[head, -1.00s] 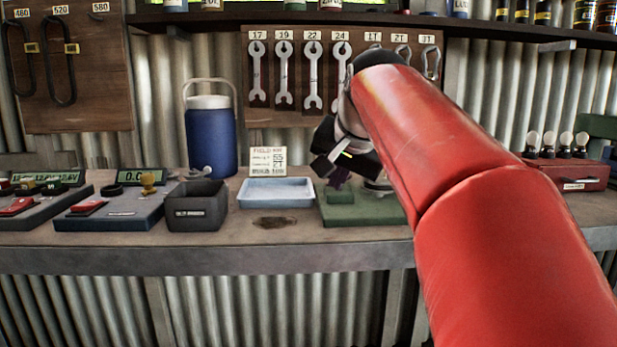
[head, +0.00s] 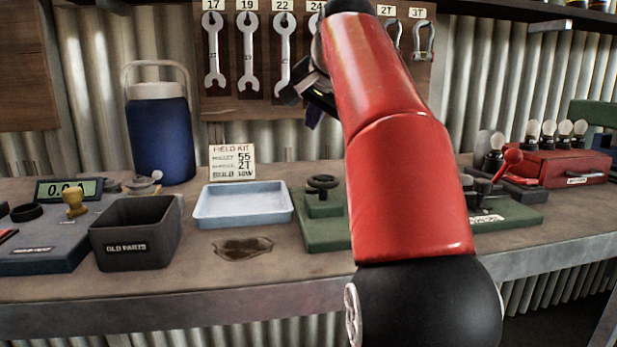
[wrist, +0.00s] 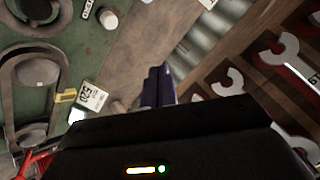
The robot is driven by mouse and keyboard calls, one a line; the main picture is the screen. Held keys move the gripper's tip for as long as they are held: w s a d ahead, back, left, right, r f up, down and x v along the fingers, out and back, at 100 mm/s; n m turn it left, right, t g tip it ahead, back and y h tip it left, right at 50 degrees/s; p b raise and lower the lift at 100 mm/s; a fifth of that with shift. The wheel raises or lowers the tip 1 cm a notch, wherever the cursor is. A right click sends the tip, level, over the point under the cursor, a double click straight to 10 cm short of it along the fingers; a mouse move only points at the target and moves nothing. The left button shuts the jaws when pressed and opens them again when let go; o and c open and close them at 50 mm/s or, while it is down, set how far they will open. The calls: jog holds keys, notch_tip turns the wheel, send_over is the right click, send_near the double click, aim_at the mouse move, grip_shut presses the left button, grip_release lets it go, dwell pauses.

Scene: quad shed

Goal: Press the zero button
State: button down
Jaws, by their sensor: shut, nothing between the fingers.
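A blue-grey device (head: 40,250) at the left edge of the bench in the head view has a green display (head: 68,190) that starts with 0. A yellow knob-like piece (head: 76,203) stands on it, and part of a red piece (head: 7,236) shows at the picture's edge. I cannot tell which part is the zero button; no readable zero label shows. My gripper (head: 314,117) is up near the wrench board, well right of the device and above the bench. Its dark purple fingers are together and empty in the wrist view (wrist: 158,86).
An "OLD PARTS" bin (head: 136,250) stands right of the device, then a pale blue tray (head: 243,222) and a green fixture (head: 322,232). A blue cooler (head: 160,138) stands behind. Wrenches (head: 247,55) hang near my gripper. A red box (head: 560,167) sits at right.

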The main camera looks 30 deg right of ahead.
jog(key=shift+s+f, duration=0.1)
notch_tip(320, 180, down, 8)
jog(key=b, duration=0.6)
jog(key=shift+f, duration=0.35)
dwell(1.7)
jog(key=shift+f+b, duration=0.45)
jog(key=shift+f, duration=0.05)
